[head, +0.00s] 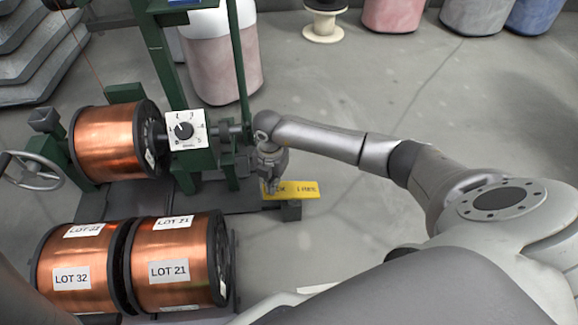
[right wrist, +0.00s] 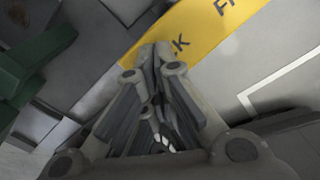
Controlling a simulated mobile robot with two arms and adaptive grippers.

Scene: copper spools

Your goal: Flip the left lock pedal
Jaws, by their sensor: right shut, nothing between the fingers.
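A yellow plate (head: 305,189) with dark lettering, partly covered, lies low at the foot of the green machine. A dark bar ending in a dark block (head: 291,211) runs along its near side. I cannot tell clearly which dark part is the lock pedal. My right gripper (head: 270,188) points down at the left end of the yellow plate and hides part of its lettering. In the right wrist view its fingers (right wrist: 155,50) are together and empty, with the tips over the yellow plate (right wrist: 200,25). Contact cannot be told. My left gripper is not in view.
The green machine (head: 163,55) holds a copper spool (head: 105,145) and a white dial (head: 186,131) left of my right arm. Two labelled copper spools (head: 72,290) (head: 172,288) stand in front. A handwheel (head: 33,172) is at far left. Floor right of the plate is clear.

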